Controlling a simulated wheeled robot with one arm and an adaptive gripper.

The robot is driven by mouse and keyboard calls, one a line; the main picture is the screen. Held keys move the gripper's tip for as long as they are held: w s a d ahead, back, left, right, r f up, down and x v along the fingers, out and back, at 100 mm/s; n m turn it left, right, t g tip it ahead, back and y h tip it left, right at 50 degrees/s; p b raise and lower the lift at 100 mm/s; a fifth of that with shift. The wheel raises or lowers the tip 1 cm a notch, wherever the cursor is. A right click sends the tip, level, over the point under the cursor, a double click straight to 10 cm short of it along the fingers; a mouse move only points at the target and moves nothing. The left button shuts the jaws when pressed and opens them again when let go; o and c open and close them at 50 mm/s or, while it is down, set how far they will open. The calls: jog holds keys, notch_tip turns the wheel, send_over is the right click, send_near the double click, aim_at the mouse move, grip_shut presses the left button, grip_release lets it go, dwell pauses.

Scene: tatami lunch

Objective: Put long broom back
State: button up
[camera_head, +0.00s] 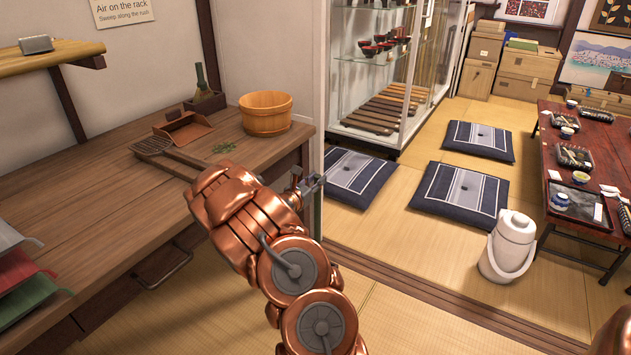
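No full-length broom can be made out for sure. My gripper (318,184) is beyond the counter's right end, near the edge of the white partition. It is small and partly covered by its own links; I cannot tell whether it is open or holds anything.
A wall shelf (50,58) hangs at left under a sign (122,11). Cushions (478,140), a white pot (509,247) and a low table (597,137) are at right.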

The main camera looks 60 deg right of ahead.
jog(key=o, duration=0.3)
jog(key=shift+a, duration=0.1)
jog(key=a, duration=0.7)
jog(key=shift+s+a, duration=0.15)
jog(key=shift+r, duration=0.15)
